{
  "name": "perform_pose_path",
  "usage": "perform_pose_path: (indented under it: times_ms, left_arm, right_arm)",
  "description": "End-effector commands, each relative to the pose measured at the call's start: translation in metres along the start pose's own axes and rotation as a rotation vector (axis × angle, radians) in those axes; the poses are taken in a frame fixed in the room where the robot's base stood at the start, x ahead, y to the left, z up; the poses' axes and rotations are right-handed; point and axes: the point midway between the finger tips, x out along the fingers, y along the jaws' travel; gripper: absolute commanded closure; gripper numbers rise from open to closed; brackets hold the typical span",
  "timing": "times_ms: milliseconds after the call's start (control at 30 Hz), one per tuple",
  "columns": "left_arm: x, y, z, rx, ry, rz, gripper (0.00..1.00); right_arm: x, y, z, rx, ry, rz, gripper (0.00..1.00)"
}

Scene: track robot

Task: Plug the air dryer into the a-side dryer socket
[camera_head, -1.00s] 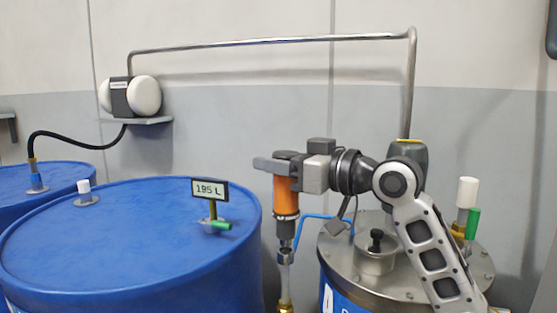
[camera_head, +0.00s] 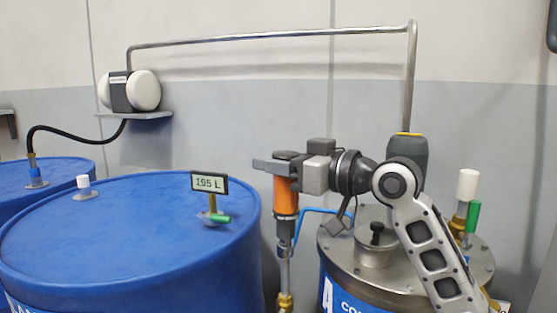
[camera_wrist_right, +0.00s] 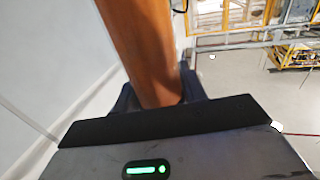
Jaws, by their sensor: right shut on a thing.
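The air dryer, an orange cylinder (camera_head: 286,194) with a grey metal lower end, hangs upright between the blue drum and the steel-lidded drum. My right gripper (camera_head: 280,164) is shut around its top; the orange body also fills the gap between the fingers in the right wrist view (camera_wrist_right: 143,50). Directly below is an upright grey pipe (camera_head: 283,272) with a brass fitting, likely the a-side dryer socket. The dryer's lower end lines up with the pipe top and appears to meet it; how deep it sits cannot be told. My left gripper is not in view.
A blue drum (camera_head: 130,225) with a "195 L" sign (camera_head: 209,183) stands left. A steel-lidded drum (camera_head: 340,255) with a black knob and a blue hose (camera_head: 318,211) stands right, under my arm. A metal pipe (camera_head: 270,40) runs along the wall.

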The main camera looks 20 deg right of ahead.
Motion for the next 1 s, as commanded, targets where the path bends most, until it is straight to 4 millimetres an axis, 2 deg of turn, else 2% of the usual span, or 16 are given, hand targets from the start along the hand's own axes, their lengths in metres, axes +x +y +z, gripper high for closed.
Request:
perform_pose_path:
  times_ms: [600,633,700,733,1000]
  left_arm:
    - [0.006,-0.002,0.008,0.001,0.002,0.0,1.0]
    - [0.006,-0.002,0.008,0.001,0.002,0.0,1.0]
    - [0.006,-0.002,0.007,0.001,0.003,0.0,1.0]
    - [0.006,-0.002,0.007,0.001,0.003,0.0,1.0]
    - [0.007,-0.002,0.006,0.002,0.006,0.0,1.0]
  right_arm:
    - [0.0,0.0,0.016,0.0,0.0,0.0,0.98]
    - [0.0,0.0,0.016,0.0,0.0,0.0,0.55]
    - [0.0,0.0,0.016,0.0,0.0,0.0,0.36]
    - [0.0,0.0,0.016,0.0,0.0,0.0,0.33]
    - [0.0,0.0,0.016,0.001,-0.002,0.0,0.33]
